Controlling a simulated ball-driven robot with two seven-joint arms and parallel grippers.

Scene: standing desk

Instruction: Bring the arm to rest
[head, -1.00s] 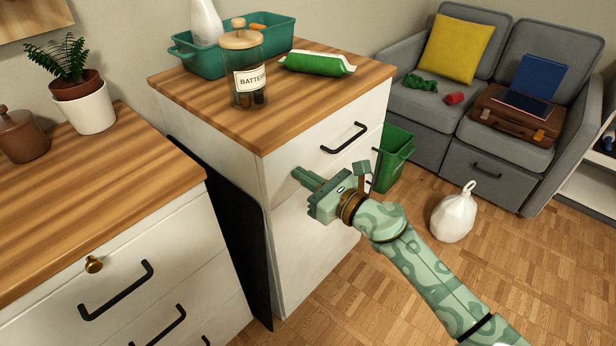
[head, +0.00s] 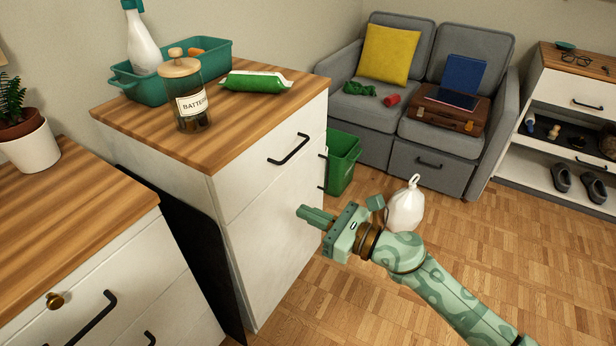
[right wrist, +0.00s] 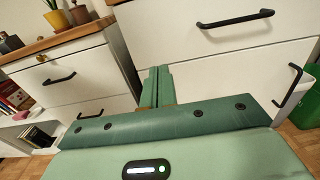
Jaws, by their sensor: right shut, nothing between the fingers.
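My right gripper (head: 317,216) is shut and empty. It is raised in front of the white drawer cabinet (head: 262,219), with its fingers pointing left toward the cabinet front. In the right wrist view the two green fingers (right wrist: 157,86) lie side by side with no object between them. The cabinet's black handle (head: 288,149) is above the gripper in the head view. My left gripper is in neither view now.
A battery jar (head: 192,104), a green packet (head: 256,82) and a teal tub (head: 216,62) stand on the cabinet top. A green bin (head: 343,160) and white bag (head: 405,208) are on the floor behind my arm. Open parquet lies to the right.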

